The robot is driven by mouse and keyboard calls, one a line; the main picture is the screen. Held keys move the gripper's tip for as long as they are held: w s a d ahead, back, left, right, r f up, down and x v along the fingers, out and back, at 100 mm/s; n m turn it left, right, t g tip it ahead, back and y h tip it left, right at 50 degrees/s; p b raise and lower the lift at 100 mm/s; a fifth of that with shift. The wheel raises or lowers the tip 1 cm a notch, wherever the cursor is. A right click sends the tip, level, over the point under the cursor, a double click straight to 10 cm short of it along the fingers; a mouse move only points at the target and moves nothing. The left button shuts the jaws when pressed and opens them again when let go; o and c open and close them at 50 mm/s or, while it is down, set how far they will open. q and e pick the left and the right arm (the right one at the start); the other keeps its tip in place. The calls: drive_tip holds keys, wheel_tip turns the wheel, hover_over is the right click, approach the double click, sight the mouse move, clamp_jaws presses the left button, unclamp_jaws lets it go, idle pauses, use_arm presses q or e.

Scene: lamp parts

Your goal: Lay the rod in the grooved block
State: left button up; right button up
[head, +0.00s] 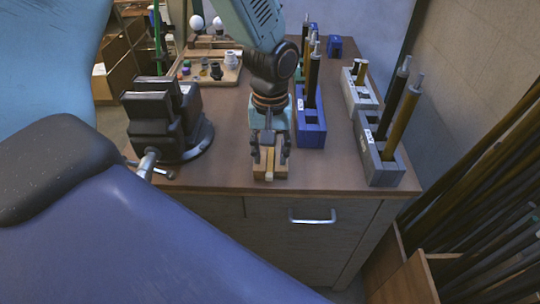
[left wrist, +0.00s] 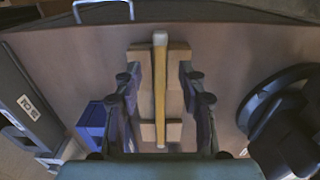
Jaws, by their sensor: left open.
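The rod (left wrist: 160,88) is slim and yellowish with a pale end. In the left wrist view it lies lengthwise along the middle of the light wooden grooved block (left wrist: 179,58), apparently in its groove; how deep it sits I cannot tell. In the head view the block (head: 263,175) is at the table's front edge, partly hidden by my gripper. My left gripper (head: 270,150) points down over the block, and in the left wrist view its open fingers (left wrist: 160,100) stand on both sides of the rod, apart from it. My right gripper is not in view.
A black vise (head: 160,120) stands to the left. A blue holder (head: 311,130) and grey holders (head: 375,165) with upright rods stand to the right. A wooden tray (head: 190,78) with small parts lies behind. A drawer handle (head: 312,217) is below the table's edge.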

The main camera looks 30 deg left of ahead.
use_arm(q)
wheel_tip(320, 180, up, 10)
drive_tip(key=shift+r, duration=0.25)
drive_tip(key=shift+s, duration=0.15)
